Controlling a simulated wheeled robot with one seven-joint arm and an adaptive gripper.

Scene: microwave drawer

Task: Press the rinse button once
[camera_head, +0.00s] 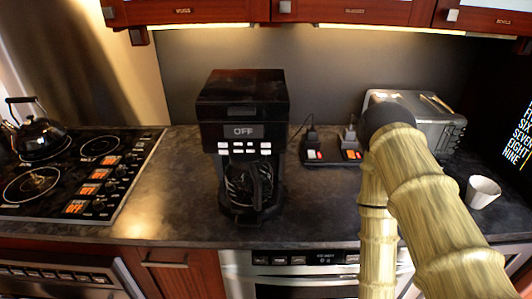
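A black coffee machine (243,101) stands upright on the dark counter in the middle of the view. Its small display (242,131) reads OFF. Below the display is a panel of small white buttons (237,147) in two rows. Their labels are too small to read, so I cannot tell which one is rinse. A dark glass carafe (245,188) sits under the panel. My arm, with a bamboo-like surface, bends at the right of the machine, apart from it, and runs down out of the picture. My gripper is not in view.
A hob (135,157) with a kettle (40,137) is at the left. A power strip (330,151) with plugs lies right of the machine. A toaster (433,127) and a white cup (482,192) are at the right. The counter (175,215) before the machine is clear.

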